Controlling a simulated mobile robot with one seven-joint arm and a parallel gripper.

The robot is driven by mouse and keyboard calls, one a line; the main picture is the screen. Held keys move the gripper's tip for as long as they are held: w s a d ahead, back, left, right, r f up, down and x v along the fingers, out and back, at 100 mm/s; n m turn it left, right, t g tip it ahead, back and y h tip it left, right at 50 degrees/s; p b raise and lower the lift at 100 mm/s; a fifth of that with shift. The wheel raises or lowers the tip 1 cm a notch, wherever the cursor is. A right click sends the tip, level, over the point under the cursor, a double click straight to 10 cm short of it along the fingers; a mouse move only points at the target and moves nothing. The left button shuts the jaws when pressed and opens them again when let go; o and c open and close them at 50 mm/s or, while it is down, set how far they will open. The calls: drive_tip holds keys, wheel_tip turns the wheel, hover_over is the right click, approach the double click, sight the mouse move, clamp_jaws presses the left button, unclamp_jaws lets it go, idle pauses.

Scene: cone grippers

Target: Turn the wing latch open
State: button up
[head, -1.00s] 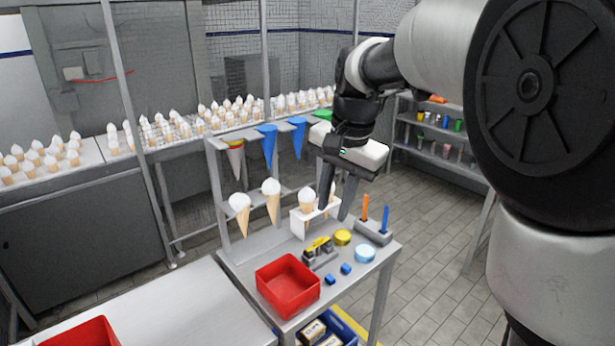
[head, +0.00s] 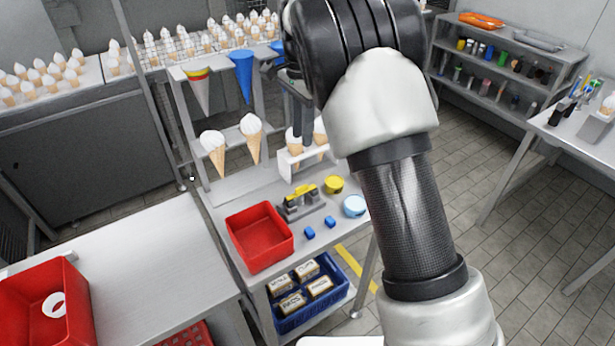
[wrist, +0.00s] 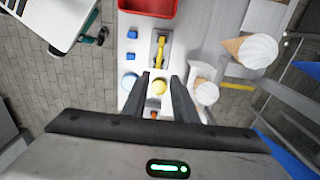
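The wing latch is a yellow bar on a dark grey block (head: 300,203) on the small metal table. Its yellow wing (head: 303,191) lies along the block in the head view. In the wrist view the wing (wrist: 160,50) is above the fingertips in the picture, running up and down. My gripper (wrist: 162,77) is open and empty, with its two fingers apart and pointing down toward the table. It is above the table and apart from the latch. In the head view my arm hides most of the gripper; dark fingers show near the cone holder.
A yellow disc (head: 334,184), a light blue disc (head: 354,206) and two blue cubes (head: 310,232) lie near the latch. A red bin (head: 232,222) stands left of it. A white holder with cones (head: 286,165) stands behind. Hanging cones (head: 242,72) line the rack.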

sight(303, 186)
wheel_tip(303, 186, down, 17)
drive_tip(key=shift+s+f+p, duration=0.1)
drive_tip(key=shift+p, duration=0.3)
clamp_jaws()
